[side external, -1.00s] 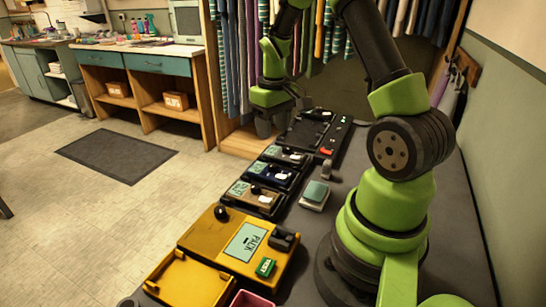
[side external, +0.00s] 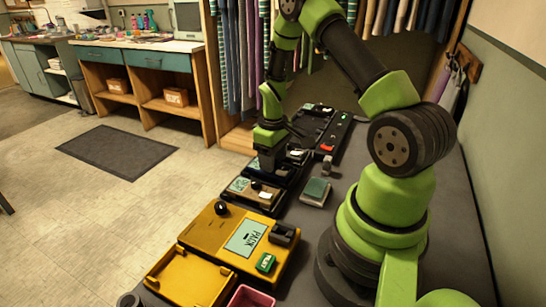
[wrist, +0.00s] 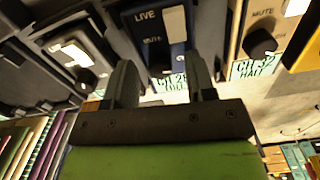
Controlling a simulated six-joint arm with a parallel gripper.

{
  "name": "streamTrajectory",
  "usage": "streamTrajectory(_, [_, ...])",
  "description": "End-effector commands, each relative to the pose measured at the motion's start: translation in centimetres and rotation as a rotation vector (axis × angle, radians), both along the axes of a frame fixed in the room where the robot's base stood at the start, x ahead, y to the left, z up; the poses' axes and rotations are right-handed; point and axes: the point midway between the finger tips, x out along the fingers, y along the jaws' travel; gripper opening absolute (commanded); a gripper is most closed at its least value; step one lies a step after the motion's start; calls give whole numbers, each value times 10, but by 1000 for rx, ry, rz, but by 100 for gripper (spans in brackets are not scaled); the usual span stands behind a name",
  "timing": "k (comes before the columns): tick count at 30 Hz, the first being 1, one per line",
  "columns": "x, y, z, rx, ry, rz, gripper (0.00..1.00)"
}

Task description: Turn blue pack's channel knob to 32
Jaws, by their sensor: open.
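The blue pack (wrist: 148,31) is in the middle of the wrist view, its white switch at LIVE. Its channel knob (wrist: 160,66) is a dark shape between the fingers, not clearly seen. The pack's teal label (wrist: 171,84) starts with "CH 2"; the rest is hard to read behind a finger. My gripper (wrist: 161,72) is open, one finger on each side of the knob; contact cannot be told.
A tan pack (wrist: 237,40) labelled CH 32 HALL, with its switch at MUTE, stands close beside. A black pack (wrist: 62,32) is on the other side. A yellow pack unit (side external: 210,236) is nearer the camera.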

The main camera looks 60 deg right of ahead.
Motion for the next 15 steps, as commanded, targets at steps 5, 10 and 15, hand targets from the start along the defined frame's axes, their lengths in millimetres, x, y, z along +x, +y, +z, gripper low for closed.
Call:
streamTrajectory(5, [0, 0, 0, 0, -1, 0, 50])
streamTrajectory(10, [0, 0, 0, 0, -1, 0, 11])
streamTrajectory(15, [0, 0, 0, 0, -1, -9, 0])
